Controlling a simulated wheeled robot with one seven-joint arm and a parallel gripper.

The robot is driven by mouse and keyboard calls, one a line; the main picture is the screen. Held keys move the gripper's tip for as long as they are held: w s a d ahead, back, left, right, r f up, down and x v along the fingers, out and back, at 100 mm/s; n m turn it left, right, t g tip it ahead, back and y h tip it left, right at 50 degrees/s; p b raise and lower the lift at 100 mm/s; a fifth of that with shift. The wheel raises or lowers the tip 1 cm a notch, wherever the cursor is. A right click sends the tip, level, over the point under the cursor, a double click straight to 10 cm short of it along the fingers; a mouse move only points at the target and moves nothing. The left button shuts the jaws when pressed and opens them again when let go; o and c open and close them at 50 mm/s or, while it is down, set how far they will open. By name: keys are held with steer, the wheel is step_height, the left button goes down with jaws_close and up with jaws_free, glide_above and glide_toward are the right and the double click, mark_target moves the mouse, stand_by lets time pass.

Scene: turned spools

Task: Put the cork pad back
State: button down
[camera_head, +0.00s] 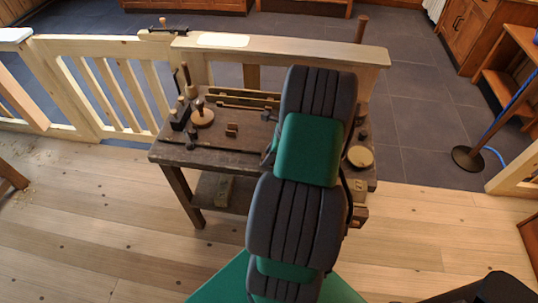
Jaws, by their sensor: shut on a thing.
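A round tan disc (360,157) shows at the right end of the dark wooden workbench (240,142), close beside my arm. It may be the cork pad, but I cannot tell for sure. Another round light-brown disc (206,119), with a dark knob standing on it, is at the bench's left part. My arm reaches up over the right half of the bench and covers much of it. My gripper is hidden behind the arm, so what it holds does not show.
A small brown block (231,130) and dark tools lie on the bench's left half. A pale wooden railing (120,85) with a broad top ledge (290,50) runs behind. A pole on a round base (467,158) stands at the right. Open plank floor lies in front.

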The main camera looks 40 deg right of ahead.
steer(key=shift+f, duration=0.2)
steer(key=c, duration=1.3)
jaws_free()
steer(key=shift+c, duration=0.2)
